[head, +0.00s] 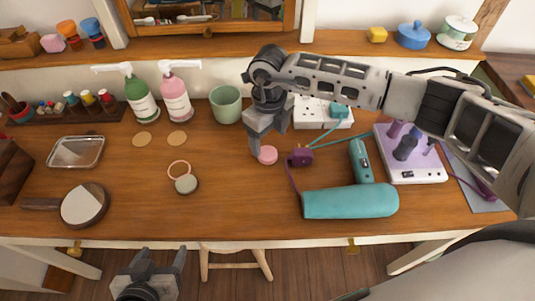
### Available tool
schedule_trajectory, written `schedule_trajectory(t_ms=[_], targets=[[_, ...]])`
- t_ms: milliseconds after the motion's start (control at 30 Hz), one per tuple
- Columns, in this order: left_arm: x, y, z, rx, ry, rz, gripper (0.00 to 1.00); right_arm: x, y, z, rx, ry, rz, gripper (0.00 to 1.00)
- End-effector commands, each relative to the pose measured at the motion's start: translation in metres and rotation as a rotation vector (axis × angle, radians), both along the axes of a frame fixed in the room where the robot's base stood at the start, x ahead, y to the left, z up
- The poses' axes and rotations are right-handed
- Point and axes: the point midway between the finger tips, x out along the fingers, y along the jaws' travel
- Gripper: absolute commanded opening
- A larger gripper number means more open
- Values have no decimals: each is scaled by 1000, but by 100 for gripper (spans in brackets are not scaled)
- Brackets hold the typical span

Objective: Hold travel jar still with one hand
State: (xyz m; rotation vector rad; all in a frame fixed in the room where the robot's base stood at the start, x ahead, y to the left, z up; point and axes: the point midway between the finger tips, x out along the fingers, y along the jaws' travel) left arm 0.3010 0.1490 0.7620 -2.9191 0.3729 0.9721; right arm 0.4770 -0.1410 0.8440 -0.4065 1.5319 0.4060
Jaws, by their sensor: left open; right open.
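A small round grey-green jar (186,184) sits on the wooden desk just left of the middle, beside a thin pink ring (179,169). A small round pink piece (268,155), like a lid or low jar, lies right of them; I cannot tell which of the small round pieces is the travel jar. My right gripper (266,146) is open and points down close over the pink piece; contact is unclear. My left gripper (163,256) is open and empty, low in front of the desk's front edge, below the grey-green jar.
Two pump bottles (140,98) and a green cup (226,103) stand behind. A hand mirror (84,204) and glass tray (76,151) lie left. The desk (235,215) is clear at front centre.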

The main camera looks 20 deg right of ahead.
Motion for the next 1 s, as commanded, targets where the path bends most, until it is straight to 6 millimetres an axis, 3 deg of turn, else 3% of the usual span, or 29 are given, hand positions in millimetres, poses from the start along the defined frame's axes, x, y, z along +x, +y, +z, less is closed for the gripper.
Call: schedule_trajectory(t_ms=[167, 400, 500, 900, 1000], targets=[[-4, 0, -5, 2, 9, -2, 66, 0, 0, -3, 0, 1, 0, 71], [-5, -1, -27, -1, 13, -6, 66, 1, 4, -37, 1, 2, 1, 71], [-4, -3, -28, -9, 7, -10, 66, 1, 3, -51, 0, 2, 1, 71], [-2, -5, -18, -16, -7, -13, 66, 2, 3, -51, 0, 0, 0, 71], [-2, -5, -19, -15, -6, -14, 66, 2, 3, -51, 0, 0, 0, 43]])
